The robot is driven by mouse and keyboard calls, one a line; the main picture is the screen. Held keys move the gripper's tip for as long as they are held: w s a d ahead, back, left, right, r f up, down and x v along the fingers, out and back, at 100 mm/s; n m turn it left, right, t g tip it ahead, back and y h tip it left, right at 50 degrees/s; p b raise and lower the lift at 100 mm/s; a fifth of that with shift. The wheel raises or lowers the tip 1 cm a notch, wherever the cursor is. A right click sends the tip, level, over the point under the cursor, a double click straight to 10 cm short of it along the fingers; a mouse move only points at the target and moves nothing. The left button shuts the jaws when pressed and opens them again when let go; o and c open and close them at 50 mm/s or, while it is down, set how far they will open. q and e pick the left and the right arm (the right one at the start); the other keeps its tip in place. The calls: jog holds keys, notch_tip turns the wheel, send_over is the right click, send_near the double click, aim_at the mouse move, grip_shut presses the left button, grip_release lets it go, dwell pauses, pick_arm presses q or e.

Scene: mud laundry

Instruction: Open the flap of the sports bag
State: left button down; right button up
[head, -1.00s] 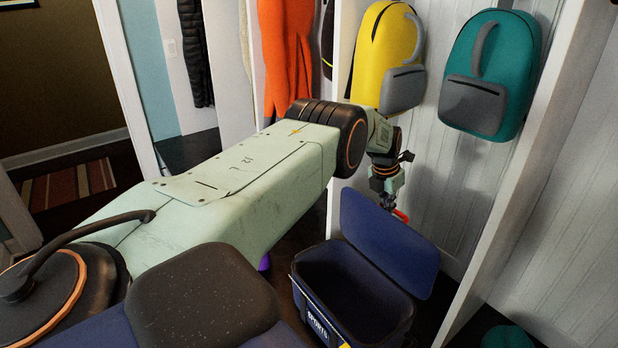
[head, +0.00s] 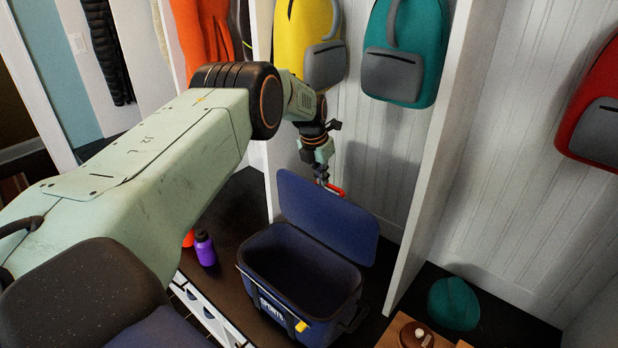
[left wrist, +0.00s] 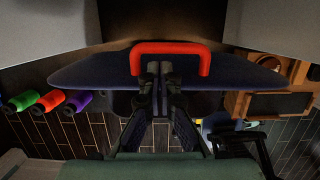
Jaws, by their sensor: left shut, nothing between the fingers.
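The navy sports bag (head: 257,262) stands on the dark bench with its flap (head: 330,215) raised upright at the back. The inside of the bag is open to view and looks dark and empty. A red handle (left wrist: 171,48) sits at the flap's edge in the left wrist view. My right gripper is not in view.
A purple bottle (head: 205,249) stands left of the bag. A teal cap (head: 453,303) and a wooden box (head: 392,335) are to the right, past a white divider (head: 432,150). Yellow (head: 303,45) and teal (head: 407,45) backpacks hang above.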

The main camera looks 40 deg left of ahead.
pick_arm(q)
jog(key=v, duration=0.4)
jog(key=shift+s+d+r, duration=0.1)
jog(key=shift+d+r, duration=0.05)
jog(key=shift+r, duration=0.1)
jog(key=shift+s+r, duration=0.2)
jog(key=shift+r, duration=0.45)
jog(key=shift+s+r, duration=0.1)
